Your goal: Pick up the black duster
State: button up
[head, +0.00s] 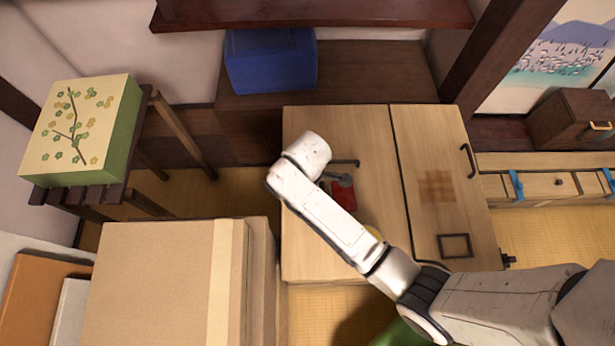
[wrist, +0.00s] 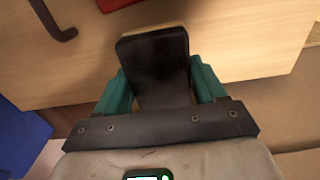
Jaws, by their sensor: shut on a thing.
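The black duster (wrist: 153,62), a dark slab with a light tan far edge, fills the middle of the wrist view. My gripper (wrist: 160,88) has its two teal fingers on either side of it, shut on the duster. The duster is over the light wooden cabinet top; whether it touches the surface cannot be told. In the head view my white arm reaches over the cabinet top (head: 300,250) and hides my gripper and most or all of the duster.
A red item (head: 344,194) lies beside my arm on the cabinet top, and it shows at the wrist view's top edge (wrist: 118,3). A blue box (head: 271,60) stands behind. A large cardboard box (head: 155,285) is at front left. Dark handles stick out from the cabinet doors.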

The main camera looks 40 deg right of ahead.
jog(key=s+d+r+p, duration=0.1)
jog(key=s+d+r, duration=0.1)
jog(key=s+r, duration=0.8)
jog(key=s, duration=0.4)
jog(key=shift+p, duration=0.4)
jog(key=shift+f, duration=0.1)
jog(key=o, duration=0.5)
jog(key=shift+w, duration=0.1)
jog(key=shift+c, duration=1.3)
